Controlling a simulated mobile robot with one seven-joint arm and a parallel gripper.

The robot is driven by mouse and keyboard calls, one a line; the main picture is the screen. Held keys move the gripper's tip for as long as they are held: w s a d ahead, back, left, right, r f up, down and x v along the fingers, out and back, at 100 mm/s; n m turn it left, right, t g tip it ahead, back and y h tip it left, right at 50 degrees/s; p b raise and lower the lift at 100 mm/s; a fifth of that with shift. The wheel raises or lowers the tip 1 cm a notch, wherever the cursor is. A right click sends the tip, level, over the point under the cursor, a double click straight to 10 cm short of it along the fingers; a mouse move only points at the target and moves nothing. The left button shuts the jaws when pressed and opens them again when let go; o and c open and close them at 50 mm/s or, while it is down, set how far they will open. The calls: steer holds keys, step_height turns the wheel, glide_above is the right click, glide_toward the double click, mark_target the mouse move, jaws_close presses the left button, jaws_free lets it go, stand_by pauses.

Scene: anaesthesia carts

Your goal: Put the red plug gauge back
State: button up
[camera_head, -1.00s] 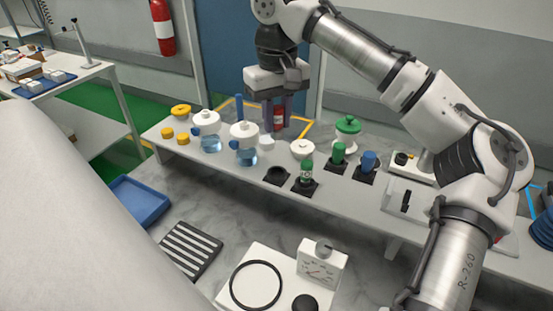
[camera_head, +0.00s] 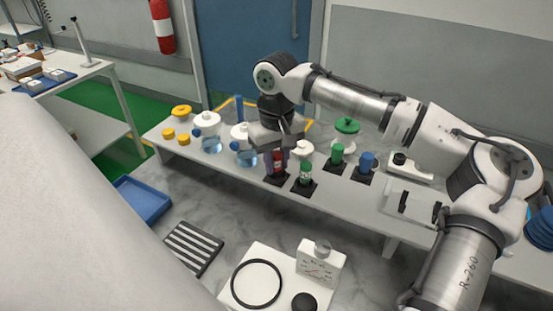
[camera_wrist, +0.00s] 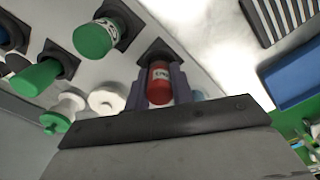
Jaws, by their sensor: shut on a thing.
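The red plug gauge (camera_head: 278,160) is upright between the fingers of my gripper (camera_head: 277,167), which is shut on it. It is at or just above the black square holder (camera_head: 277,179) at the left of the row; I cannot tell whether its bottom is seated. In the wrist view the red gauge (camera_wrist: 159,84) with a white label shows between the fingers, in line with the dark holder (camera_wrist: 155,52). A green gauge (camera_head: 306,172) stands in the holder right beside it.
Another green gauge (camera_head: 337,154) and a blue gauge (camera_head: 367,161) stand in holders to the right. A white spool (camera_head: 302,150) is just behind. Clear bottles with white caps (camera_head: 207,124) are to the left. The shelf's front strip is clear.

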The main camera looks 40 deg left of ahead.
mark_target(277, 153)
steer(key=shift+f, duration=0.15)
steer(key=o, duration=0.9)
steer(key=shift+o, duration=0.2)
step_height(277, 153, up, 12)
steer(key=shift+r+b, duration=0.2)
steer(key=shift+b, duration=0.55)
